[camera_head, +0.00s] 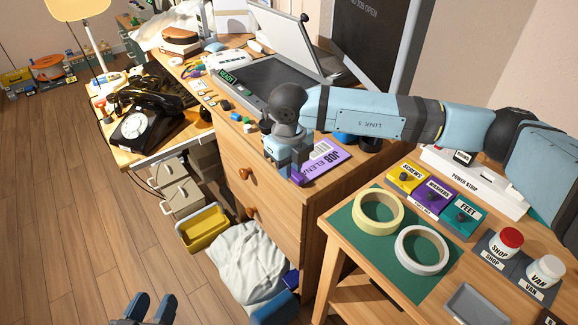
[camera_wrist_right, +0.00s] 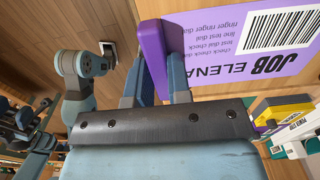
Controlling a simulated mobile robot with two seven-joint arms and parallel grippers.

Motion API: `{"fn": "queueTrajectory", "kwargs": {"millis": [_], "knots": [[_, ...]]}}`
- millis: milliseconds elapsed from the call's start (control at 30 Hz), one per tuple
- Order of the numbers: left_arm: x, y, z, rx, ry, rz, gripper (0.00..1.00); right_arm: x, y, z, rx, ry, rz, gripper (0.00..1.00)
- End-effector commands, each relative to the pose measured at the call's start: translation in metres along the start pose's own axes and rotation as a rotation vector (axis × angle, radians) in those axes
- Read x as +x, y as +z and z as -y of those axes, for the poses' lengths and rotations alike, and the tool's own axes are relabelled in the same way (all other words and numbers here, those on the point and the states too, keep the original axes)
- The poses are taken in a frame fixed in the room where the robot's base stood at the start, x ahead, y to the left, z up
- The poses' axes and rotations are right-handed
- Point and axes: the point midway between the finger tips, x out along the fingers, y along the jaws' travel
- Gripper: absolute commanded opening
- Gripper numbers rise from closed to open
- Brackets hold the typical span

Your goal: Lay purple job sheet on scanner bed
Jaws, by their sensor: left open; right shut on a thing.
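The purple job sheet (camera_head: 322,160), lettered JOB ELENA, is at the front right of the wooden cabinet top. My right gripper (camera_head: 287,162) is shut on its purple upright edge or tab; in the right wrist view, the purple tab (camera_wrist_right: 154,58) sits between the fingers and the sheet (camera_wrist_right: 262,40) shows a barcode. I cannot tell whether the sheet touches the cabinet top. The scanner's dark bed (camera_head: 262,82) lies behind the gripper, its lid (camera_head: 285,35) raised. My left gripper (camera_head: 145,310) is open and empty, low at the bottom edge, over the floor.
A black dial phone (camera_head: 138,122) stands on the left desk. The right table holds tape rolls (camera_head: 378,210), labelled boxes (camera_head: 432,196) and a power strip (camera_head: 470,180). My right arm spans above it.

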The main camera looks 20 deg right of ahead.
Motion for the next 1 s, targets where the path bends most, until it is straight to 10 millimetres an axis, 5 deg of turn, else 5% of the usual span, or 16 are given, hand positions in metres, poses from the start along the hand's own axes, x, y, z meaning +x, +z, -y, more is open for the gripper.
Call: {"fn": "queueTrajectory", "kwargs": {"millis": [633,1000], "knots": [[-0.004,-0.022,-0.004,-0.001,0.001,0.0,0.46,-0.042,0.0,0.0,0.0,0.001,0.001,0.01],[-0.004,-0.023,-0.004,-0.001,0.0,0.0,0.46,-0.044,0.0,0.0,-0.001,0.0,0.001,0.01]]}}
